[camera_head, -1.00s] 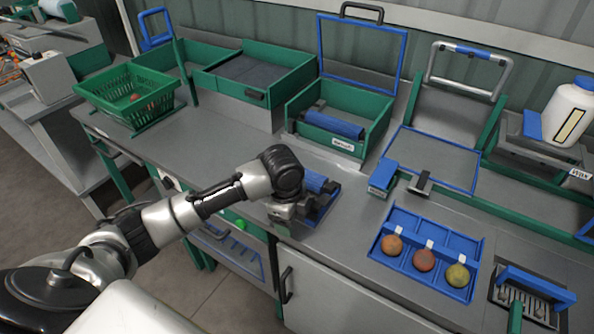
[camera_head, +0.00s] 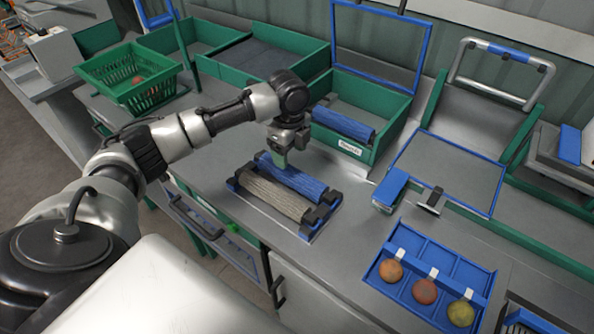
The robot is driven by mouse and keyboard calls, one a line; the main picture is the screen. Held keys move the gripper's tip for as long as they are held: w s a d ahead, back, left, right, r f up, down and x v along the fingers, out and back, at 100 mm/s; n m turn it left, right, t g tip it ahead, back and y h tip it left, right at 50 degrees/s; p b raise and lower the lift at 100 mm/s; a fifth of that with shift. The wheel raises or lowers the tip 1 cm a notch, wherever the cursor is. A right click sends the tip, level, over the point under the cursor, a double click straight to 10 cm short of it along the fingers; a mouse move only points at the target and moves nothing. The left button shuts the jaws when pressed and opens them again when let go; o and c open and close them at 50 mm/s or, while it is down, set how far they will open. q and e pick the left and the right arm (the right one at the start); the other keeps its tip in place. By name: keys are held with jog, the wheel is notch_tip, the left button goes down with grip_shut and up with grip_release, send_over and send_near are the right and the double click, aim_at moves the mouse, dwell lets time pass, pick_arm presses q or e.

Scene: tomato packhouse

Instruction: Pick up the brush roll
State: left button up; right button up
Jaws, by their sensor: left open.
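Another blue roll (camera_head: 343,123) lies in the green bin (camera_head: 386,112) with a white label, behind the tray. My left gripper (camera_head: 281,160) points down, open and empty, just above the back edge of the tray, near the left end of the blue roll. It hides a little of that area. My right gripper is out of view.
A blue tray (camera_head: 388,302) with several round fruits stands front right. A small blue block (camera_head: 390,188) and a grey-and-black piece (camera_head: 430,200) lie right of the rolls. A green basket (camera_head: 124,72) stands back left. Bare bench lies between the rolls and the fruit tray.

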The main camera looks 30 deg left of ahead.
aim_at(290, 170)
pick_arm(q)
jog(key=f, duration=0.3)
jog(key=shift+s, duration=0.35)
jog(key=shift+w+f, duration=0.1)
jog(key=shift+f, duration=0.2)
jog(key=f, duration=0.2)
jog(key=f+p, duration=0.1)
jog(key=f, duration=0.1)
jog(key=shift+w+d+f+p, duration=0.1)
jog(key=shift+w+f+p, duration=0.1)
jog(key=shift+f+p, duration=0.1)
jog(key=shift+f, duration=0.2)
jog(key=c, duration=0.8)
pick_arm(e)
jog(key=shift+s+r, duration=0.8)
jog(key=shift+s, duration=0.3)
pick_arm(q)
jog(key=shift+r, duration=0.1)
